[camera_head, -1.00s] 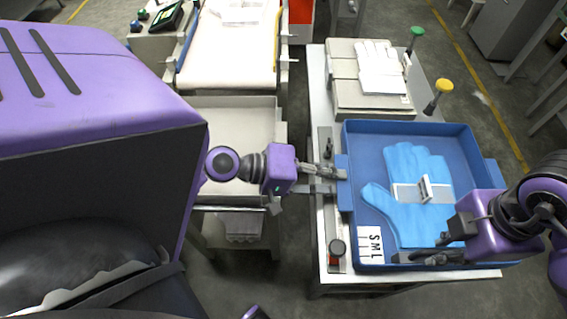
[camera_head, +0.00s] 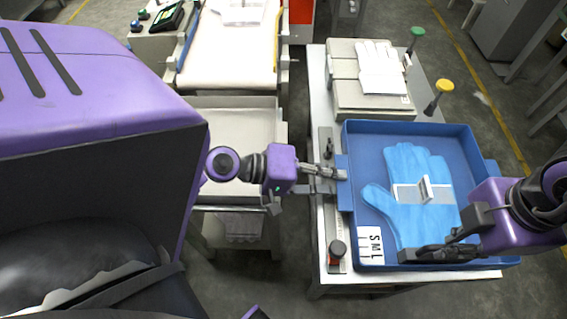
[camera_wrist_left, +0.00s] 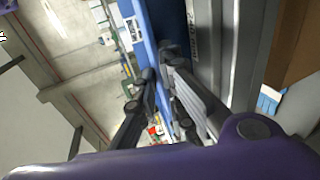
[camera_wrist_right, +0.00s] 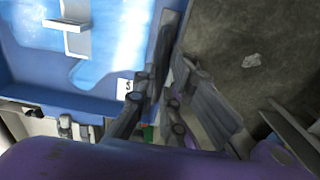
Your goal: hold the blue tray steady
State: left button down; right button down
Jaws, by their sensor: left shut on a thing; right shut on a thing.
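The blue tray (camera_head: 372,232) sits on the white table, with a light blue glove (camera_head: 410,175) flat inside it. A grey band with a small raised holder (camera_head: 425,188) lies across the glove. A white card marked S, M, L (camera_head: 370,244) is at the tray's near left corner. My left gripper (camera_head: 343,181) is shut on the tray's left side; the blue edge shows between its fingers in the left wrist view (camera_wrist_left: 158,60). My right gripper (camera_head: 405,256) is shut on the tray's near wall; its fingers straddle that wall in the right wrist view (camera_wrist_right: 172,55). Fingers partly hide both contacts.
Behind the tray, pale gloves (camera_head: 380,68) lie on a beige block. A green knob (camera_head: 416,32) and a yellow knob (camera_head: 443,87) stand beside it. A red-based button (camera_head: 336,250) stands at the table's left edge. A conveyor (camera_head: 225,60) runs at the back left.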

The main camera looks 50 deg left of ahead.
notch_tip(320, 180, up, 7)
jog(key=shift+f, duration=0.1)
dwell(0.3)
pick_arm(q)
jog(key=c, duration=1.8)
grip_release()
jog(key=shift+o, duration=0.2)
jog(key=v, duration=1.2)
